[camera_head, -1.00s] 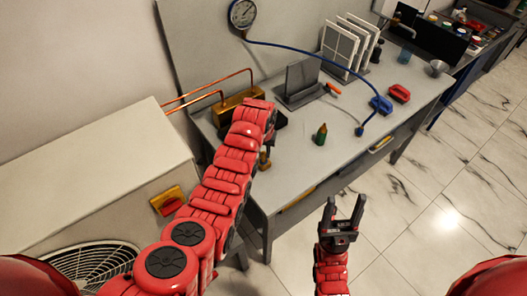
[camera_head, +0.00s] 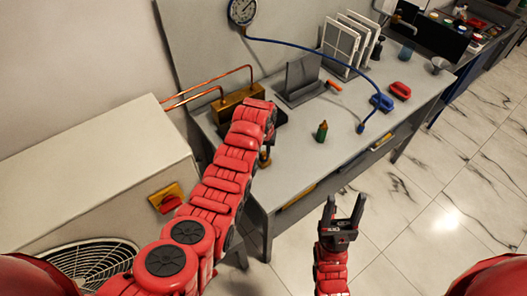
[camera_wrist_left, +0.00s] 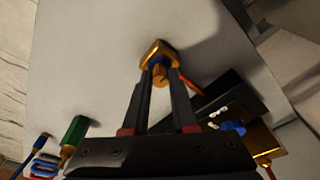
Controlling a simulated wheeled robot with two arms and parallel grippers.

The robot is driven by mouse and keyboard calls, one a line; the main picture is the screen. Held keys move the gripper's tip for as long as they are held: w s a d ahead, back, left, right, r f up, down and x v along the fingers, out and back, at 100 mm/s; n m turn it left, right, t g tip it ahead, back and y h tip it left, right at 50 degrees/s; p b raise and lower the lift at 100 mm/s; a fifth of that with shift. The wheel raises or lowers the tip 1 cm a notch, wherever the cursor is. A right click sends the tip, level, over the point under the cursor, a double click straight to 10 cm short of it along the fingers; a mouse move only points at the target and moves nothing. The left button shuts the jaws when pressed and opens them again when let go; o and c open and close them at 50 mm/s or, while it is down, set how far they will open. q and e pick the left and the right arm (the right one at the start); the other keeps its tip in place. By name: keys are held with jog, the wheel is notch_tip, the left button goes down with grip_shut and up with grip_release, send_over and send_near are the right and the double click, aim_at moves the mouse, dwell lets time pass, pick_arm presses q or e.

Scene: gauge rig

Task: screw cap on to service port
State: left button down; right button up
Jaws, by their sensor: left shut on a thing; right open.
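My left gripper (camera_wrist_left: 160,80) is shut on a brass hex cap (camera_wrist_left: 158,52) with a blue part between the fingertips. The cap appears to be held over the grey bench, with a shadow beside it. In the head view the cap (camera_head: 264,160) shows under my left arm near the bench's front edge. A brass block (camera_head: 232,104) with two copper pipes stands behind my left wrist. It also shows in the wrist view (camera_wrist_left: 264,138), with a blue fitting (camera_wrist_left: 232,127) beside it; I cannot tell whether that is the service port. My right gripper (camera_head: 343,207) is open and empty, in front of the bench.
A blue hose (camera_head: 330,56) runs from a round gauge (camera_head: 242,11) to the right. A dark upright stand (camera_head: 302,75) is behind. A grey cabinet (camera_head: 90,160) with a red switch is at left.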

pick_arm(q)
jog(key=shift+f, duration=0.1)
dwell(0.8)
jog(key=shift+f+m+b, duration=0.15)
jog(key=shift+m+b, duration=0.45)
jog(key=shift+m, duration=0.5)
jog(key=shift+m+h+b, duration=0.4)
jog(key=shift+m+b, duration=0.15)
jog(key=shift+m, duration=0.65)
jog(key=shift+r+m, duration=0.2)
jog(key=shift+m, duration=0.2)
jog(key=shift+f, duration=0.1)
jog(key=shift+m+b, duration=0.5)
jog(key=shift+b, duration=0.15)
jog(key=shift+m+g+h+b, duration=0.3)
jog(key=shift+m+g+b, duration=0.1)
jog(key=shift+m+b, duration=1.2)
jog(key=shift+d+m, duration=0.1)
jog(key=shift+m, duration=0.4)
